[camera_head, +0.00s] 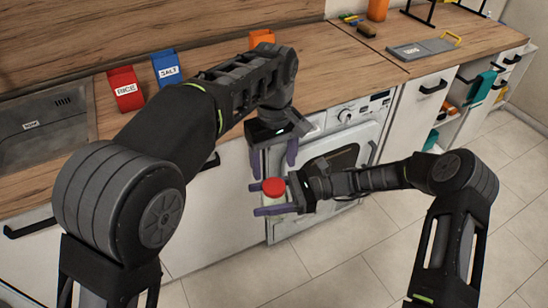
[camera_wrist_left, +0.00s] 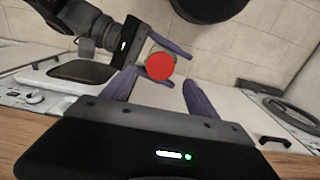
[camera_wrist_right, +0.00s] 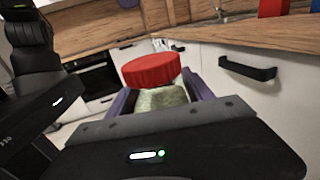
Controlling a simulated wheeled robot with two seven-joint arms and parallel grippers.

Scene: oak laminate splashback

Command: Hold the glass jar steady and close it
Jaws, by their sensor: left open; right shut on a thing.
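The glass jar (camera_wrist_right: 163,98) has pale greenish contents and sits between the purple fingers of my right gripper (camera_wrist_right: 163,105). A red lid (camera_wrist_right: 151,70) is on top of the jar and looks slightly tilted in the right wrist view. The lid also shows in the head view (camera_head: 273,187) and the left wrist view (camera_wrist_left: 160,66). My right gripper is shut on the jar, holding it in the air in front of the counter. My left gripper (camera_head: 273,165) is open and empty, pointing down just above the lid. Whether the lid is threaded on cannot be told.
A wooden counter (camera_head: 320,62) with red (camera_head: 126,90), blue (camera_head: 167,68) and orange (camera_head: 261,38) containers runs behind the grippers. A white washing machine (camera_head: 345,135) stands under it. The tiled floor (camera_head: 330,250) below the jar is clear.

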